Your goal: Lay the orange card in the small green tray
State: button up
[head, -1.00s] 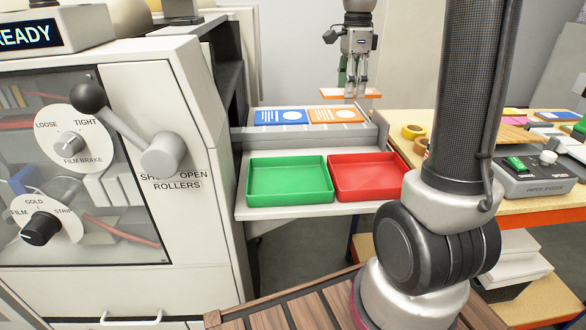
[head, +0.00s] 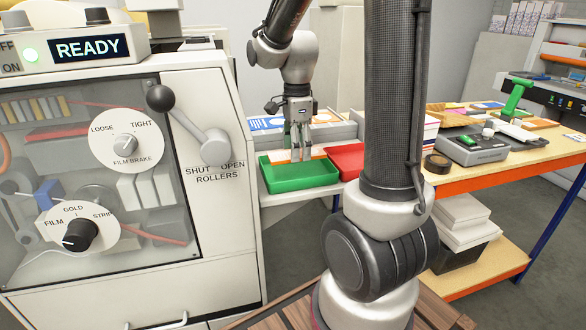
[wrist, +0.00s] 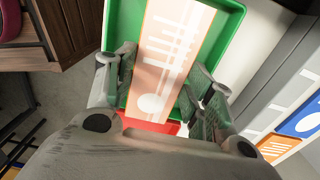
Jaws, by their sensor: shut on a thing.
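The small green tray (head: 300,184) stands on the shelf beside the machine. My gripper (head: 301,157) points down over it, fingers low near or inside its rim. It is shut on the orange card (wrist: 178,45), which shows white print between the fingers in the wrist view. The green tray (wrist: 233,22) lies behind the card in that view. In the head view only a thin orange strip of the card (head: 319,154) shows, and my fingers hide part of it. I cannot tell whether the card touches the tray floor.
A red tray (head: 347,160) stands right beside the green one. Behind is a holder with blue and orange cards (wrist: 272,148). The machine with its roller lever (head: 187,125) is close on the left. A wooden bench (head: 470,172) with tools is on the right.

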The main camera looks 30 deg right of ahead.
aim_at(297, 173)
jog(key=shift+f, duration=2.55)
jog(key=shift+f, duration=0.1)
jog(key=o, duration=0.8)
notch_tip(297, 173, up, 12)
jog(key=shift+f, duration=0.2)
jog(key=shift+s+a+r+n+t, duration=0.5)
jog(key=shift+s+n+t, duration=0.25)
jog(key=shift+s+n, duration=2.4)
jog(key=shift+s+a+r+n+t, duration=0.65)
jog(key=shift+s+n, duration=1.7)
jog(key=shift+n, duration=1.55)
jog(key=shift+s+a+r+n+t, duration=0.4)
jog(key=shift+s+n+t, duration=0.4)
jog(key=shift+s+n, duration=2.35)
